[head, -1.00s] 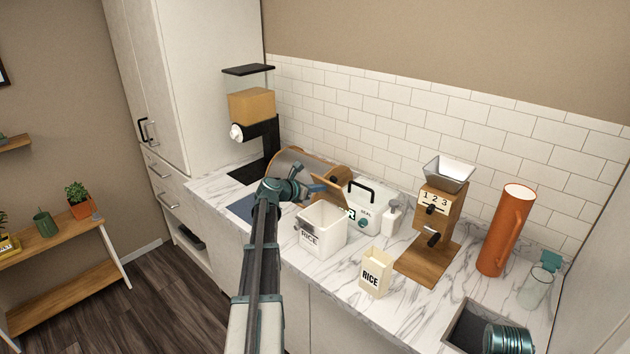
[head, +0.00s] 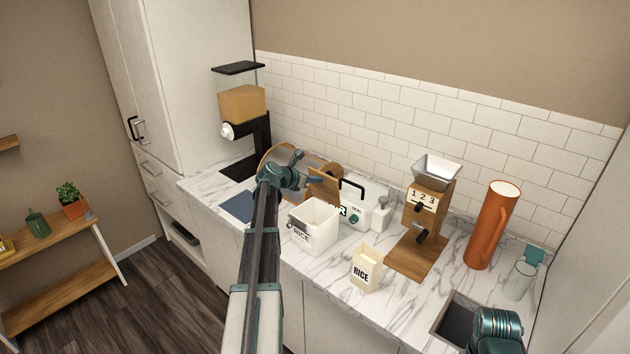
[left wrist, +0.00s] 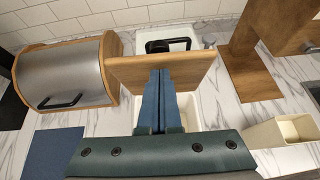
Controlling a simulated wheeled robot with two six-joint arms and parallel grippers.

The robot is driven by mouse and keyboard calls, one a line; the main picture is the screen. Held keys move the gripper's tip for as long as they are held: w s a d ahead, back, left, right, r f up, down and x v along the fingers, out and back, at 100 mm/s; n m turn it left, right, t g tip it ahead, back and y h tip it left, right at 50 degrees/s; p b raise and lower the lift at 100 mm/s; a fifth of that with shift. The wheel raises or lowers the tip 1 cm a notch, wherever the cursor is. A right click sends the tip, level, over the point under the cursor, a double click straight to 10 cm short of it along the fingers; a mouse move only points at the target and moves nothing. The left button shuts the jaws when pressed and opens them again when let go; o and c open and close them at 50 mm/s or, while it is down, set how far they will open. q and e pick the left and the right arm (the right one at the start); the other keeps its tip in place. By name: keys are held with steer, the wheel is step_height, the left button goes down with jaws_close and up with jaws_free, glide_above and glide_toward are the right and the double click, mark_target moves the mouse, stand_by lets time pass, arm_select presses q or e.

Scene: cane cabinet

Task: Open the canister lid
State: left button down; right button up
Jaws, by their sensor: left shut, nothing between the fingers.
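The white canister (head: 312,228) marked RICE stands on the marble counter, its top open. Its wooden lid (head: 324,187) stands raised at the back edge, roughly upright. In the left wrist view the lid (left wrist: 165,70) is a tilted brown board across the middle. My left gripper (head: 312,180) is above the canister, shut and empty, with its blue fingertips at the lid's face. In the left wrist view its two fingers (left wrist: 160,75) are together and overlap the lid; I cannot tell whether they touch it. My right gripper's fingers do not show.
A bread box (head: 278,163) and a white box with a black handle (head: 360,200) stand behind the canister. A cream RICE box (head: 366,273), a wooden dispenser (head: 425,210) and an orange pitcher (head: 490,228) stand to the right. Part of my right arm is at bottom right.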

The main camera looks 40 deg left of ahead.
arm_select(q)
steer(key=f+p+v, duration=0.1)
steer(key=p+v, duration=0.4)
steer(key=v, duration=0.8)
steer(key=shift+s, duration=0.35)
steer(key=shift+f, duration=0.1)
